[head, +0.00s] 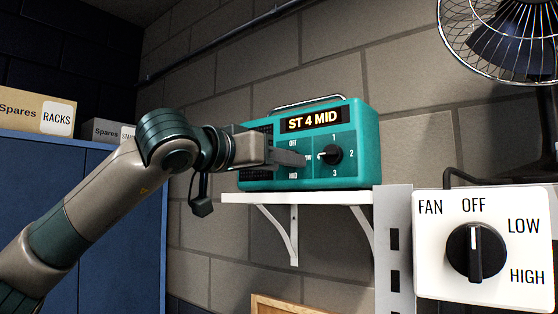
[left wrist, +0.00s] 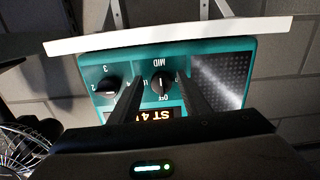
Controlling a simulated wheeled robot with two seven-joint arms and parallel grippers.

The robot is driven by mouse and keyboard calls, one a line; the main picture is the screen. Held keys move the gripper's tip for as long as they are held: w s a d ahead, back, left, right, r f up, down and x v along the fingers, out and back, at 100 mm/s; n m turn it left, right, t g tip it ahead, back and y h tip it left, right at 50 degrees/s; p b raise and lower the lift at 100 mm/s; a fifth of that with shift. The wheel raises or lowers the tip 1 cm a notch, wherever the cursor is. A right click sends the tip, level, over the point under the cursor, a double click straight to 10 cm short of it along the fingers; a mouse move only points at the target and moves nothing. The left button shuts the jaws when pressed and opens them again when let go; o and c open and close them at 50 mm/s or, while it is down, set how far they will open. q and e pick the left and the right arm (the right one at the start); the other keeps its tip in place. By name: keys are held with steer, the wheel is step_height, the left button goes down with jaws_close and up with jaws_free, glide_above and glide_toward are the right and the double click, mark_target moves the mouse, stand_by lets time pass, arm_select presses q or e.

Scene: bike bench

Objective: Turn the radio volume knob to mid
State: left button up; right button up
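The teal radio (head: 358,119) stands on a white shelf; its lit display (head: 315,118) reads "ST 4 MID". The volume knob is hidden behind my left gripper (head: 300,158) in the head view, with OFF above and MID below it. In the left wrist view, upside down, the volume knob (left wrist: 161,84) shows between the spread fingers of my left gripper (left wrist: 160,78), with gaps on both sides. Its light mark seems to lie along the MID–OFF line. The station knob (head: 331,155) beside it points to 4. My right gripper is in neither view.
The white shelf (head: 300,198) runs under the radio. A fan switch box (head: 430,275) with a black dial set to OFF is at the lower right, below a wire fan (head: 500,35). Spares boxes (head: 35,112) sit on a blue cabinet at left.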

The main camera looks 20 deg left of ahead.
arm_select(q)
steer(key=shift+r, duration=0.15)
steer(key=shift+s+a, duration=0.1)
steer(key=shift+s, duration=0.05)
steer(key=b+v, duration=0.6)
steer(key=v, duration=1.1)
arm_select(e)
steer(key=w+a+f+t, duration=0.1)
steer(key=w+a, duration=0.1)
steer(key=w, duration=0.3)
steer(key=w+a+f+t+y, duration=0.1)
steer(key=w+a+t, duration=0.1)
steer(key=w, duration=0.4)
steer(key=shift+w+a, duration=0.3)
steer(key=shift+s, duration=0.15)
